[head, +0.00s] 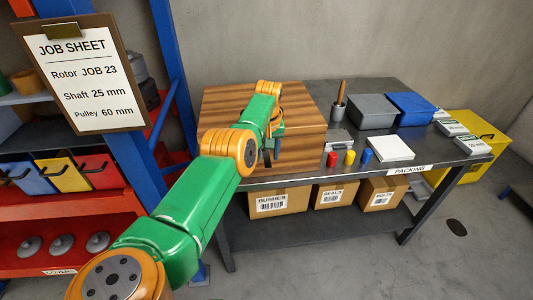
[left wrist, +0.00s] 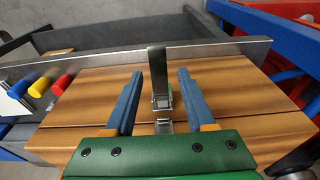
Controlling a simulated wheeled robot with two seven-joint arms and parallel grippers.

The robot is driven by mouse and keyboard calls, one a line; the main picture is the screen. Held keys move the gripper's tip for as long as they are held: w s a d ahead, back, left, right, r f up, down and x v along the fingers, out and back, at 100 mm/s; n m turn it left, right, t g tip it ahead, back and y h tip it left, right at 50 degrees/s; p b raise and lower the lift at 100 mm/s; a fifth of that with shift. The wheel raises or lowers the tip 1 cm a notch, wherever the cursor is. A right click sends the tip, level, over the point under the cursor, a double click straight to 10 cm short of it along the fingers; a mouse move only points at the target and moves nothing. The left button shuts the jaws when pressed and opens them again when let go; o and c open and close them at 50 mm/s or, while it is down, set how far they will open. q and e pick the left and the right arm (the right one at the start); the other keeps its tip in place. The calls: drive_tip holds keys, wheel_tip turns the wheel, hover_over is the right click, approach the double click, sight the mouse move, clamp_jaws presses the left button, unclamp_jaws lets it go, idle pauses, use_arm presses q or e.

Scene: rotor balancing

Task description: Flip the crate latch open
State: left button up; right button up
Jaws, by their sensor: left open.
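The wooden crate (head: 302,148) stands on the left part of the packing table. In the left wrist view its striped planks (left wrist: 238,90) fill the middle. A metal latch (left wrist: 158,82) with an upright strip and a small buckle sits on the crate's face. My left gripper (left wrist: 160,72) is open, with one blue finger on each side of the latch and visible gaps between. Nothing is held. In the head view my left arm hides part of the crate and the latch cannot be made out. My right gripper is not in view.
The packing table (head: 345,171) also bears a grey bin (head: 371,111), a blue bin (head: 411,107), a white pad (head: 388,148) and small red, yellow and blue pieces right of the crate. A shelf rack with a blue post (head: 176,75) stands left.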

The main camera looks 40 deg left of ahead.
sight(266, 156)
use_arm(q)
wheel_tip(266, 156, up, 3)
drive_tip(key=shift+s+d+p, duration=0.1)
drive_tip(key=shift+p, duration=0.95)
drive_tip(key=r, duration=0.1)
drive_tip(key=r+b, duration=0.1)
drive_tip(key=r, duration=0.1)
drive_tip(key=shift+s+d+r+b, duration=0.25)
drive_tip(key=shift+d+r+b, duration=0.05)
drive_tip(key=shift+b, duration=0.1)
drive_tip(key=shift+r, duration=0.25)
drive_tip(key=shift+f, duration=0.1)
